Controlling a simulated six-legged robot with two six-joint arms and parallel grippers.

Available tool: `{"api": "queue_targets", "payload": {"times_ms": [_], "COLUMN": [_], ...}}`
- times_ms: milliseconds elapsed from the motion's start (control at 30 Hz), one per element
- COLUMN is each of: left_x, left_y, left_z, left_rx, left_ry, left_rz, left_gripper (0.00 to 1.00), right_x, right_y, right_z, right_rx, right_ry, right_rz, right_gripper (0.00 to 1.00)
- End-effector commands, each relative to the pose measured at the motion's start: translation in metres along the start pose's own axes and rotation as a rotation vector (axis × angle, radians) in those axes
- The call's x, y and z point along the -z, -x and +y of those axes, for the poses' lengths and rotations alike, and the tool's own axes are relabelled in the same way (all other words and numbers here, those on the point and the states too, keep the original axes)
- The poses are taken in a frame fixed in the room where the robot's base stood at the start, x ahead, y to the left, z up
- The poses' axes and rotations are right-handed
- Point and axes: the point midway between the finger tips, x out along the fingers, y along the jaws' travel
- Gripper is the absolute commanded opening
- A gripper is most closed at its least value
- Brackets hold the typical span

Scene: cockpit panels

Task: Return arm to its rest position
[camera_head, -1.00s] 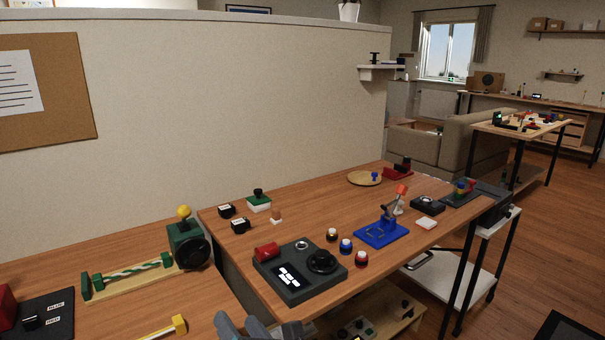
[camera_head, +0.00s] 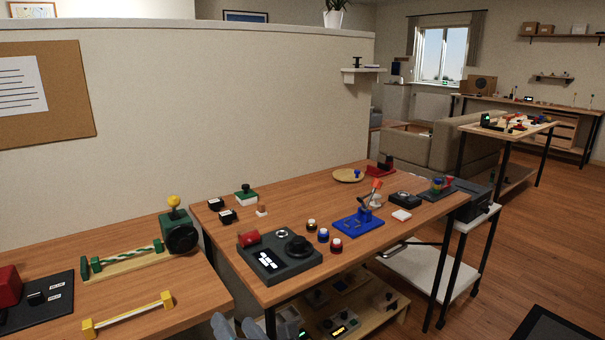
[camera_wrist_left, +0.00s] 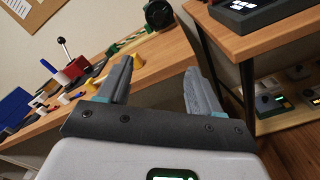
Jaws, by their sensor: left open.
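My left gripper (camera_head: 238,328) shows only at the bottom edge of the head view, as grey fingertips in front of the table. In the left wrist view my left gripper (camera_wrist_left: 160,85) has its two grey fingers spread wide, with nothing between them. It is apart from both table edges. My right gripper is in neither view.
A wooden table (camera_head: 400,229) holds a dark control box (camera_head: 280,262), a blue stand (camera_head: 358,224) and small buttons. A lower table (camera_head: 190,318) at left carries a green device (camera_head: 178,235) and a yellow-ended bar (camera_head: 128,314). Shelves sit under the table.

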Motion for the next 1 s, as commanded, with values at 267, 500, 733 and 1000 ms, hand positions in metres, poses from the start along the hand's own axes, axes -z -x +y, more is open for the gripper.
{"api": "queue_targets", "payload": {"times_ms": [267, 500, 733, 1000], "left_x": [0.08, 0.172, 0.302, 0.355], "left_y": [-0.009, 0.009, 0.095, 0.226], "left_z": [-0.021, -0.038, -0.055, -0.097], "left_rx": [0.085, 0.129, 0.006, -0.913], "left_ry": [0.055, 0.17, 0.51, 1.404], "left_rz": [0.271, 0.615, 1.275, 2.056], "left_gripper": [0.65, 0.65, 0.65, 0.65], "right_x": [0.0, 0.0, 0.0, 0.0], "right_y": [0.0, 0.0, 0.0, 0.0], "right_z": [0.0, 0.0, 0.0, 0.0], "right_rx": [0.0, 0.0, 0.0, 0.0], "right_ry": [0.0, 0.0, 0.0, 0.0], "right_rz": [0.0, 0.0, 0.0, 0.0], "right_gripper": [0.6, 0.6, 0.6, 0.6]}}
